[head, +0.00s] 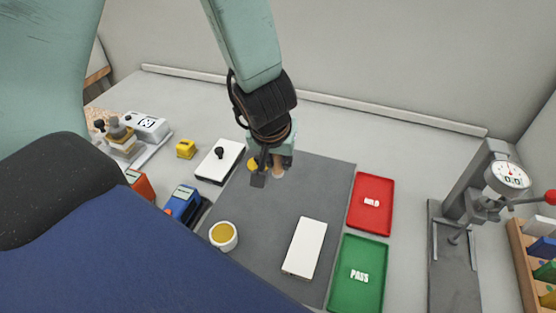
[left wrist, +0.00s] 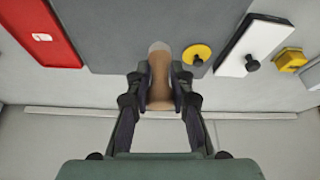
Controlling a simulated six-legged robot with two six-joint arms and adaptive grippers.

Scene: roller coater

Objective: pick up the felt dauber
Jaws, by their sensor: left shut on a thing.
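The felt dauber (left wrist: 160,80) has a tan wooden handle and a pale rounded end. In the left wrist view it stands between the two fingers of my left gripper (left wrist: 160,78), which is shut on it. In the head view my left gripper (head: 273,169) is over the far part of the grey mat, and a small tan part of the dauber (head: 278,173) shows beside a dark finger. The rest is hidden by the gripper. I cannot tell whether the dauber touches the mat. My right gripper is not in view.
A yellow disc with a knob (left wrist: 197,54) lies close beside the gripper. A white block with a black knob (head: 219,160), a white slab (head: 305,247), a round yellow-topped pot (head: 223,236), a red HOLD tray (head: 371,203) and a green PASS tray (head: 358,275) surround it. A dial gauge stand (head: 470,205) stands right.

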